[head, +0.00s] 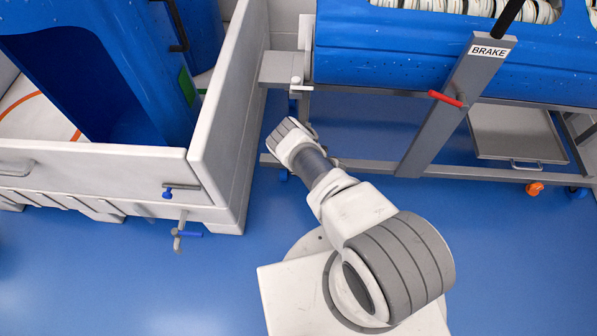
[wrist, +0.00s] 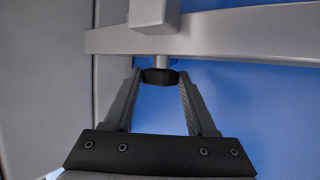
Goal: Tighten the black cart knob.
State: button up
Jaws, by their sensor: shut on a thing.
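The black cart knob (wrist: 160,76) shows in the wrist view, below a grey metal rail (wrist: 220,38) on a short light stem. My gripper (wrist: 160,84) is shut on it, with one finger on each side of the knob. In the head view my arm reaches up toward the left end of the grey cart frame (head: 350,166). There the knob and my fingertips are hidden behind my wrist. How far the knob is turned cannot be seen.
A white bin (head: 222,105) with a blue tub (head: 120,60) inside stands close on the left. The cart carries a blue tub (head: 400,62) and a brake lever (head: 455,100) with a red grip. Open blue floor lies at the lower left.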

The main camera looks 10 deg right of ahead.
jog(key=shift+d+f+m+t+y, duration=0.1)
jog(key=shift+d+m+t+y, duration=0.1)
jog(key=shift+t+y, duration=0.3)
jog(key=shift+d+m+t+y, duration=0.1)
jog(key=shift+m+t+y, duration=0.1)
jog(key=shift+y, duration=0.5)
jog(key=shift+f+y, duration=0.1)
jog(key=shift+y, duration=0.4)
jog(key=o, duration=1.4)
jog(key=shift+a, duration=0.1)
jog(key=p+v, duration=0.6)
jog(key=v, duration=1.1)
jog(key=shift+s, duration=0.35)
